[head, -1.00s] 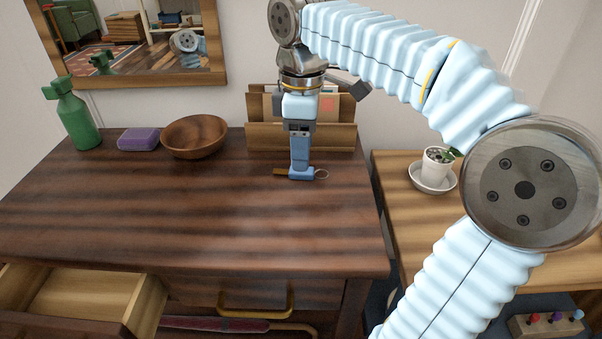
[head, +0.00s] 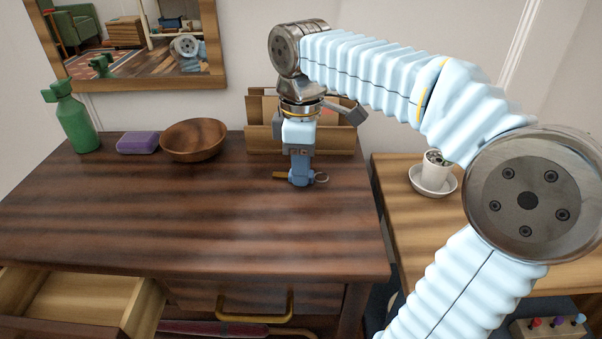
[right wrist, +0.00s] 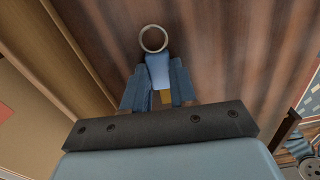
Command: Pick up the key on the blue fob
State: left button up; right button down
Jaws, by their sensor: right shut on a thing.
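The key (head: 281,175) is a brass-coloured piece poking out left of my right gripper (head: 300,178) in the head view, with its metal ring (head: 322,178) on the right. My right gripper points straight down and is shut on the blue fob. In the right wrist view the blue fob (right wrist: 158,70) sits between the blue fingers (right wrist: 157,86), with the ring (right wrist: 153,38) beyond it and a bit of the brass key (right wrist: 166,97) showing between the fingers. The fob is at the dresser top; I see no clear gap beneath it. My left gripper is not in view.
A wooden letter rack (head: 255,138) stands close behind my right gripper. A wooden bowl (head: 194,140), purple block (head: 138,142) and green bottle (head: 75,120) stand left on the dresser (head: 180,215). The dresser's front middle is clear.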

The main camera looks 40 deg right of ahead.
jog(key=shift+r, duration=0.1)
jog(key=shift+r, duration=0.3)
notch_tip(320, 180, up, 2)
jog(key=shift+r, duration=0.2)
jog(key=w+a+r+p, duration=0.1)
jog(key=w+a+r, duration=0.2)
jog(key=a+r, duration=0.6)
jog(key=a, duration=0.4)
jog(key=shift+w+a+r, duration=0.15)
jog(key=shift+a+r, duration=0.2)
jog(key=shift+r, duration=0.05)
